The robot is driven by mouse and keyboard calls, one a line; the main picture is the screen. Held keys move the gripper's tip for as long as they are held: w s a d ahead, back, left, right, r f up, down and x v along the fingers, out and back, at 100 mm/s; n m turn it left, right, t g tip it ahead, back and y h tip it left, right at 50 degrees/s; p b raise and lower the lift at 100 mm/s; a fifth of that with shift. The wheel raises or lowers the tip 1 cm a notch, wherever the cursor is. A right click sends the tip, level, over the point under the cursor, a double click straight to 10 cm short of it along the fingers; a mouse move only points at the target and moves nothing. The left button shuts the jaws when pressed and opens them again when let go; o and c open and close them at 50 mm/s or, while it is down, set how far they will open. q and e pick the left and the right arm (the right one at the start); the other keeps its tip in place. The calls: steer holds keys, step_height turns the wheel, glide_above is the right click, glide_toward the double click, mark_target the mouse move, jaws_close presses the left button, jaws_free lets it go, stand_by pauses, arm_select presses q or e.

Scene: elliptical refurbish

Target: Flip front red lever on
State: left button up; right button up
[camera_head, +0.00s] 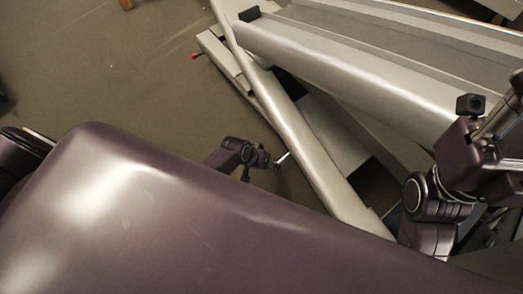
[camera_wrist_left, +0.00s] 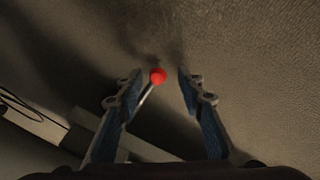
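In the left wrist view a red ball knob (camera_wrist_left: 158,76) sits on a thin metal lever stem (camera_wrist_left: 146,95). My left gripper (camera_wrist_left: 157,82) is open, with one blue-padded finger on each side of the knob. The knob appears between the fingertips with gaps on both sides; its exact depth is unclear. In the head view my left wrist and gripper (camera_head: 268,160) show beyond my purple body, close to the pale machine frame. Another red knob (camera_head: 194,56) sticks out at the far end of the machine. My right arm is at the right edge; its gripper is not clearly visible.
The large grey elliptical machine (camera_head: 330,70) fills the upper right, with a long slanting pale beam (camera_head: 300,140) across its frame. Open brown floor (camera_head: 110,70) lies at the upper left. In the wrist view pale frame parts (camera_wrist_left: 38,122) lie at lower left.

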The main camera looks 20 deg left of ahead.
arm_select(q)
steer(key=v, duration=1)
steer(key=shift+a, duration=0.15)
steer(key=shift+s+r, duration=0.1)
steer(key=shift+r, duration=0.05)
